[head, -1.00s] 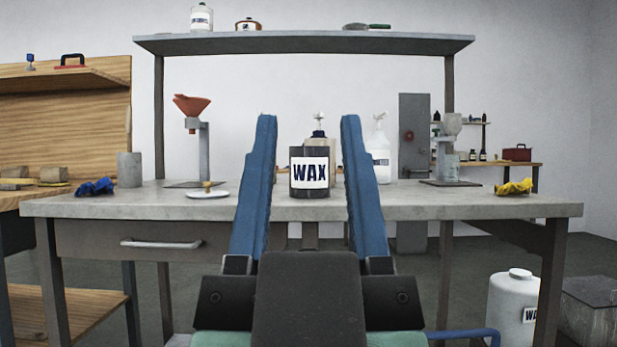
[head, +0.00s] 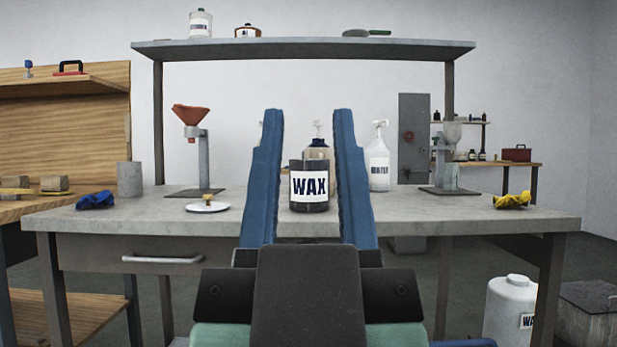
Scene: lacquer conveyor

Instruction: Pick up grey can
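A plain lighter grey cylinder (head: 130,179) stands on the bench at the left.
A shelf (head: 300,48) spans above.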

